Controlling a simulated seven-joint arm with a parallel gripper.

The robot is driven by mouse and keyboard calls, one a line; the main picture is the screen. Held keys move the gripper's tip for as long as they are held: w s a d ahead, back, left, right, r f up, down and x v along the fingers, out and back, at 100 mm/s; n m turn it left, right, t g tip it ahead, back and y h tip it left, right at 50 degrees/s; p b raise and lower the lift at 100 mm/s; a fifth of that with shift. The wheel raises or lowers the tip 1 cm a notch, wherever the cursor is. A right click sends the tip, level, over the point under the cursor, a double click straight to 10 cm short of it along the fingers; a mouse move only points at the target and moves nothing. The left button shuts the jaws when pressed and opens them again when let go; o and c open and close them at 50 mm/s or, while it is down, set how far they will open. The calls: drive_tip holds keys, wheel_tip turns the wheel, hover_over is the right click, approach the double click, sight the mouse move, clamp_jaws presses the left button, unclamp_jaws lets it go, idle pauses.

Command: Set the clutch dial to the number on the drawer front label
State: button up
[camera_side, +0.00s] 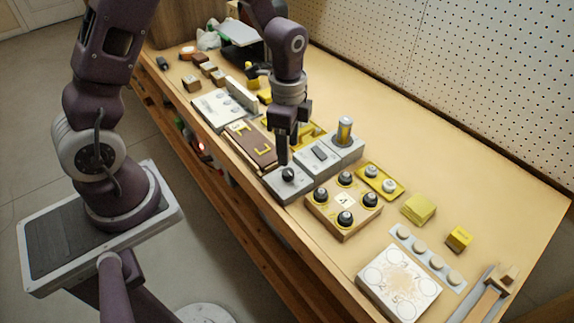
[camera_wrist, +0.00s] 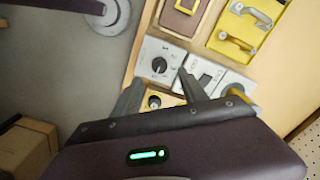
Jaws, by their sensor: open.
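The clutch dial (camera_side: 289,174) appears to be the black knob on a light grey panel at the bench's front edge. In the wrist view the dial (camera_wrist: 159,66) shows a pale pointer line and small marks around it, too small to read. My gripper (camera_side: 287,154) is just above the dial, pointing down, empty. In the wrist view my gripper (camera_wrist: 160,78) has its two fingers spread apart, with the dial just beyond the gap. A brown panel with yellow handles (camera_side: 262,157) carries a small pale label (camera_side: 239,128); I cannot read it or confirm it is the drawer front.
Beside the dial are a grey switch block (camera_side: 319,154) and a yellow-and-grey cylinder (camera_side: 344,131). A wooden box (camera_side: 318,212) with several black knobs stands close on the right. A white patterned block (camera_side: 397,285) is near the front edge.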

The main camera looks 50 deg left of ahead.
sight(288, 171)
wheel_tip(288, 171, down, 7)
drive_tip(key=shift+f, duration=0.15)
clamp_jaws()
